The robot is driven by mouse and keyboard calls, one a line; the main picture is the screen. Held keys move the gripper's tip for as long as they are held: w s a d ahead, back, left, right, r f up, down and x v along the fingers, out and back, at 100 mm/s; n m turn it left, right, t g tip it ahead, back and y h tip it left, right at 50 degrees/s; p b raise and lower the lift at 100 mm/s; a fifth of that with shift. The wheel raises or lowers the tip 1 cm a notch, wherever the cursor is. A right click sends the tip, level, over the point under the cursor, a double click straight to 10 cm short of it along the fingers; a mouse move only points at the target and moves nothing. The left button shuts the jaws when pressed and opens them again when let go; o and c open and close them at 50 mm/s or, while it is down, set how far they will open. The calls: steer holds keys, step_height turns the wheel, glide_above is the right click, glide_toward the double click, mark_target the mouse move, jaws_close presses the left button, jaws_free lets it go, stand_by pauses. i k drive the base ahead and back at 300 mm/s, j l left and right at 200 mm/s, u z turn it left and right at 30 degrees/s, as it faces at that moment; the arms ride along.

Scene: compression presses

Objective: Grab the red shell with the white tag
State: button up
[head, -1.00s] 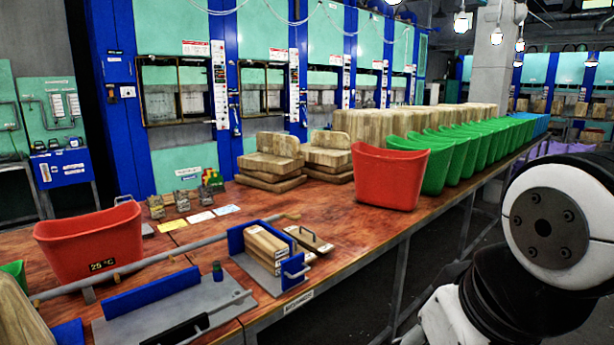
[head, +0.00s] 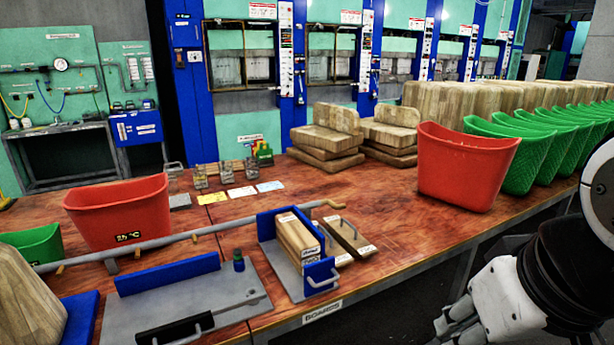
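Two red shells stand on the wooden bench. The right red shell (head: 466,168) is in front of the row of green shells, and no tag shows on the side facing me. The left red shell (head: 118,212) has a dark tag with yellow writing (head: 129,236) low on its front. I see no white tag on either shell. My arm comes in at the lower right, and its white and black end (head: 488,312) is low, to the right of the bench edge and apart from both shells. I cannot make out the fingertips of my gripper.
The bench (head: 400,228) has a blue fixture with wooden boards (head: 300,245), a long rod and a metal plate (head: 185,305) in front. Wooden blocks (head: 327,140) stand behind. Green shells (head: 502,150) line the right. Bare bench lies before the right red shell.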

mark_target(471, 178)
steer(key=i+l+u, duration=0.1)
steer(key=i+l, duration=0.2)
steer(key=l, duration=0.15)
steer(key=i+l+u, duration=0.1)
steer(key=i+l, duration=0.15)
steer(key=l, duration=0.2)
steer(key=i+l+u, duration=0.1)
steer(key=i+l, duration=0.15)
steer(key=l, duration=0.25)
steer(key=i+l+u, duration=0.1)
steer(key=i+l, duration=0.15)
steer(key=l, duration=0.25)
steer(key=i+l+u, duration=0.1)
steer(key=l, duration=0.4)
steer(key=i+l+u, duration=0.1)
steer(key=i+l, duration=0.2)
steer(key=l, duration=0.25)
steer(key=i+l+u, duration=0.1)
steer(key=l, duration=0.45)
steer(key=i+l+u, duration=0.1)
steer(key=l, duration=0.45)
steer(key=i, duration=0.1)
